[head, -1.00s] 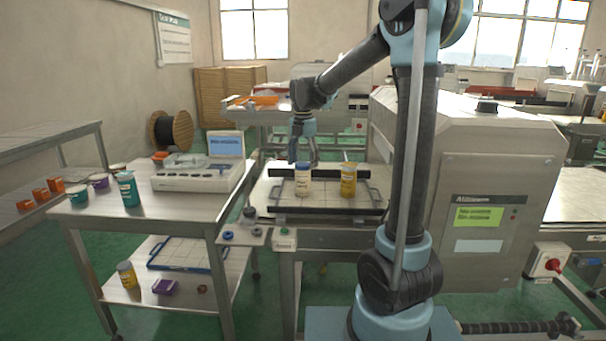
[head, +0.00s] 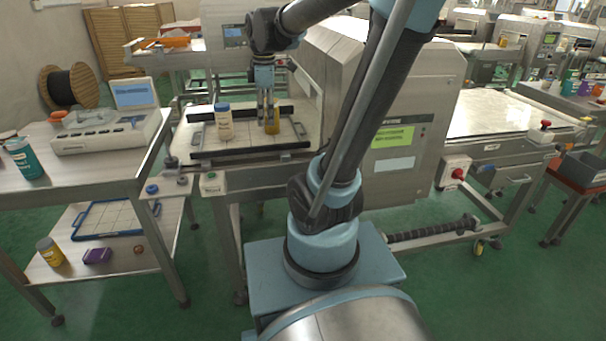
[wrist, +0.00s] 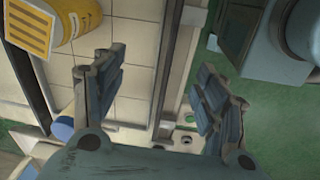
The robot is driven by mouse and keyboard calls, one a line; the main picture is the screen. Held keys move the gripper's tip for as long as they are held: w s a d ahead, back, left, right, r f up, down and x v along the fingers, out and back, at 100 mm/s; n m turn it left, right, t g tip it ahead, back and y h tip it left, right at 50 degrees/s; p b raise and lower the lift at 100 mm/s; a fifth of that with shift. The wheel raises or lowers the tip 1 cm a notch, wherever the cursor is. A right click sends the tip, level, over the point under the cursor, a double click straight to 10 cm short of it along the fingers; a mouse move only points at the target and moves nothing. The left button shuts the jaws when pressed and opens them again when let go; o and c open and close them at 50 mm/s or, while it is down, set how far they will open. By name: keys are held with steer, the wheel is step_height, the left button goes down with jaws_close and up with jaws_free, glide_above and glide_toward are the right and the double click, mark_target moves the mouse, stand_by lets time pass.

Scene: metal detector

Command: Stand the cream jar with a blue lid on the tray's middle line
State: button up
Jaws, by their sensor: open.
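The cream jar with a blue lid (head: 224,128) stands upright on the left part of the tray (head: 233,146). The tray has a pale gridded floor, dark front and back bars and side handles. Its middle line is not clear. A yellow jar (head: 275,126) stands to the right, partly hidden by my gripper. My gripper (head: 265,128) points down beside the yellow jar, right of the cream jar. In the wrist view its fingers (wrist: 155,92) are apart with nothing held between them. There the yellow jar (wrist: 58,22) is upper left and a blue lid (wrist: 62,128) lower left.
The tray lies on the detector's infeed, with the large housing (head: 390,95) close on its right. A side table (head: 75,165) with an instrument stands left. Its lower shelf holds a blue-rimmed tray (head: 105,219).

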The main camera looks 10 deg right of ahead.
steer(key=s+d+f+m, duration=0.4)
steer(key=s+f+m, duration=0.2)
steer(key=s+m, duration=0.2)
steer(key=s+d+f+m+t, duration=0.1)
steer(key=s+d+f+m, duration=0.3)
steer(key=s+f+m, duration=0.3)
steer(key=shift+s+f+m, duration=0.25)
steer(key=shift+s+m, duration=0.45)
steer(key=shift+s, duration=0.25)
